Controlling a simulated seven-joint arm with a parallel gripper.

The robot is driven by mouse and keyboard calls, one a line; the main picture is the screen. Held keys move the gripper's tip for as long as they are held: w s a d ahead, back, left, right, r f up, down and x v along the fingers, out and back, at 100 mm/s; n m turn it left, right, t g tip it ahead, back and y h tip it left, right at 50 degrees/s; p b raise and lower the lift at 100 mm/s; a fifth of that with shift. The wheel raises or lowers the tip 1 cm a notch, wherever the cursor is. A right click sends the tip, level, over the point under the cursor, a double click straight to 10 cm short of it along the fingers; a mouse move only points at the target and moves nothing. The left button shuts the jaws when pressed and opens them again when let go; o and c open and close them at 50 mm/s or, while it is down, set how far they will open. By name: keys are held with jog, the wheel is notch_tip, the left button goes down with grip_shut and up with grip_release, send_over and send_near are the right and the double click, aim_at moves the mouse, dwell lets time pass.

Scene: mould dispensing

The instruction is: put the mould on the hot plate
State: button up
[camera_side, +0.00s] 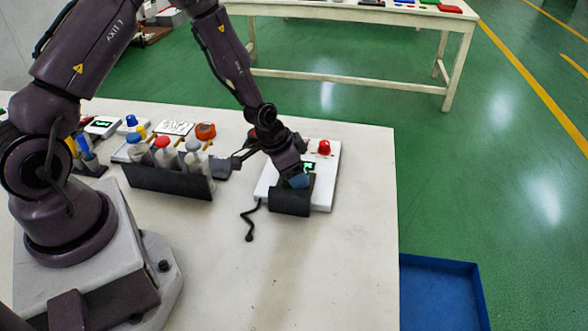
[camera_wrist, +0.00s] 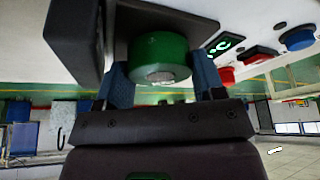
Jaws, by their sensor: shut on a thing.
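The mould is a short green cylinder (camera_wrist: 160,55) with a pale round patch on its face, seen in the wrist view between two blue fingertips. My gripper (camera_wrist: 160,85) is shut on it. In the side view my gripper (camera_side: 298,181) is low over the front part of the hot plate (camera_side: 325,188), a white unit with a green display and a red knob. The mould is hidden there by the gripper and a dark guard (camera_side: 290,202). The mould is right by the dark surface in the wrist view; I cannot tell whether it touches.
A dark rack (camera_side: 168,182) with several bottles stands left of the hot plate. A black cable (camera_side: 247,222) lies at the plate's left. The white table (camera_side: 330,270) is clear in front. A blue bin (camera_side: 440,290) is on the floor at the right.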

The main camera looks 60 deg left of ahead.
jog(key=shift+f, duration=0.15)
jog(key=o, duration=1)
jog(key=shift+o, duration=0.4)
jog(key=shift+d, duration=0.2)
jog(key=shift+s+d+f, duration=0.1)
jog(key=shift+s, duration=0.05)
jog(key=shift+a+r, duration=0.15)
jog(key=shift+r, duration=1.65)
jog(key=shift+a+r, duration=0.15)
jog(key=shift+r, duration=1.65)
